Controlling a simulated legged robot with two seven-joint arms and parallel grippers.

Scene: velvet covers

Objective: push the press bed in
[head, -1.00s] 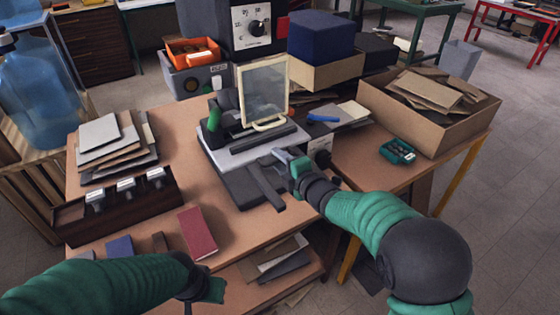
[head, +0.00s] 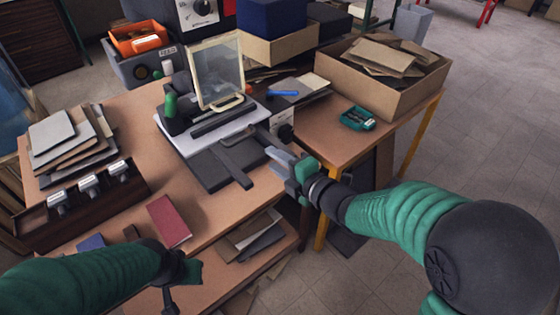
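The press (head: 205,134) stands on the brown worktable, with a pale-framed clear guard (head: 216,75) raised above its light plate. The dark press bed (head: 208,170) sticks out of its front towards me. A dark bar (head: 236,166) lies along the bed's right side, its end near the table's front edge. My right gripper (head: 270,153) is just right of this bar, with its grey fingers pointing at the press; it appears apart from the bed, and its finger gap is unclear. My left gripper (head: 176,290) hangs low in front of the table, away from the press, its fingers partly cut off.
A red book (head: 169,221) lies left of the bed. A dark rack (head: 85,205) and stacked sheets (head: 65,145) stand further left. A cardboard box (head: 383,75) and a small green tray (head: 357,118) are on the right. The tabletop between book and bed is clear.

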